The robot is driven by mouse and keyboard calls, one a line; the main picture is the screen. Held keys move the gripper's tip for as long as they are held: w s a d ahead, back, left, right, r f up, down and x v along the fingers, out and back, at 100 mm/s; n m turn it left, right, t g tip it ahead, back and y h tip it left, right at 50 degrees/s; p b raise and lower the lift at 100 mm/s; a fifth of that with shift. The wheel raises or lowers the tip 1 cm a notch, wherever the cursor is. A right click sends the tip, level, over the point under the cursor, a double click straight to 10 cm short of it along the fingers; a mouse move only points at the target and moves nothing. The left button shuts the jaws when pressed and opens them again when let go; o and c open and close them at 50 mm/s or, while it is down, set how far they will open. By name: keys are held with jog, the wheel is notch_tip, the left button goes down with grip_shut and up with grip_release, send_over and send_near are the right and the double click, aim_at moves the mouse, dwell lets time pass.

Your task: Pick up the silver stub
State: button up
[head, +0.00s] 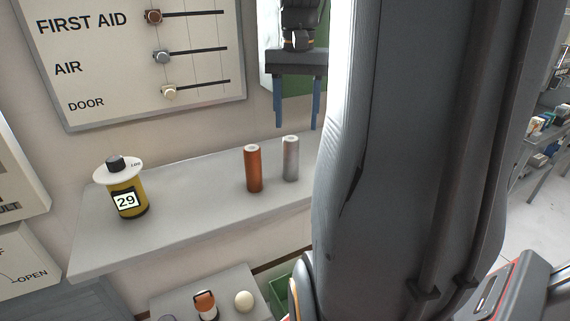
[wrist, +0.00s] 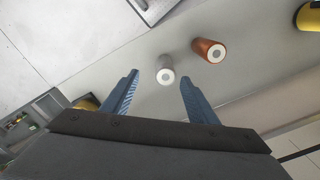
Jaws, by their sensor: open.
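The silver stub (head: 291,159) is a short grey cylinder standing upright on the grey shelf (head: 190,222), right of a copper-coloured stub (head: 253,169). In the wrist view the silver stub (wrist: 166,69) shows its pale round top with a dark centre, just beyond and between the fingertips. My gripper (wrist: 158,80) has two blue fingers spread apart with nothing between them. In the head view my gripper (head: 297,102) hangs above and near the silver stub, fingers pointing down. The copper stub (wrist: 209,50) stands close to the right of the silver one in the wrist view.
A yellow container (head: 127,195) labelled 29 with a white disc on top stands at the shelf's left. A slider panel (head: 140,55) hangs on the wall behind. A lower surface (head: 180,304) holds an orange-and-white item (head: 205,305) and a cream ball (head: 244,301). The shelf's middle is clear.

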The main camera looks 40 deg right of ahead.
aim_at(291, 152)
jog(key=f, duration=0.1)
jog(key=w+f+b, duration=0.1)
jog(key=f+b, duration=0.1)
jog(key=shift+w+f, duration=0.1)
jog(key=shift+w, duration=0.15)
jog(key=shift+f+p, duration=0.9)
jog(key=shift+f, duration=2.95)
jog(key=c, duration=1.3)
jog(key=shift+r, duration=0.15)
